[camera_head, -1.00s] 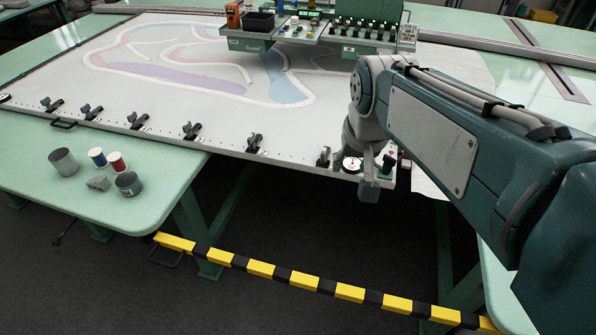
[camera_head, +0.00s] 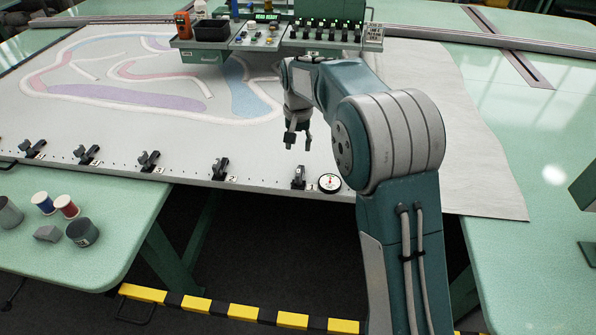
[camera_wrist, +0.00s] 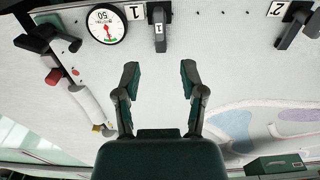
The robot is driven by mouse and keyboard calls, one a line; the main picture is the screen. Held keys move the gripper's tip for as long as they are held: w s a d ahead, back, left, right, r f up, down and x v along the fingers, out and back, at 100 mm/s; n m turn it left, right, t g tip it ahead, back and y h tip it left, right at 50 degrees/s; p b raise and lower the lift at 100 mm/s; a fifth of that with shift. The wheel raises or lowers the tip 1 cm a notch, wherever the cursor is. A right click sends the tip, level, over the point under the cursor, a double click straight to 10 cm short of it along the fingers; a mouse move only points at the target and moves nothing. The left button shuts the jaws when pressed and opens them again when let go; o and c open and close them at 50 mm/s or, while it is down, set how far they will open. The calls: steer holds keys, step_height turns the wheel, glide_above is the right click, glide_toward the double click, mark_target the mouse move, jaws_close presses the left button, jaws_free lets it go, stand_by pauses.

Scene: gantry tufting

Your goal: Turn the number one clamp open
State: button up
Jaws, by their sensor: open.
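The number one clamp (camera_head: 298,178) is a small black clamp on the front edge of the white frame, left of a round dial. In the wrist view the clamp (camera_wrist: 159,40) stands at top centre with a white "1" tag on it; a larger "1" label (camera_wrist: 135,12) is beside it. My gripper (camera_head: 298,144) is open and empty, over the white cloth just behind the clamp. In the wrist view my gripper's two fingers (camera_wrist: 159,75) are spread wide, with the clamp ahead of the gap and not between them. I see no contact.
The round dial (camera_head: 329,183) sits close to the clamp; it also shows in the wrist view (camera_wrist: 106,25). The number two clamp (camera_head: 220,169) stands to the left, with several more beyond. A control console (camera_head: 275,38) stands behind. The cloth around my gripper is clear.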

mark_target(298, 171)
step_height(298, 171, down, 10)
steer(key=shift+f, duration=0.2)
jaws_close()
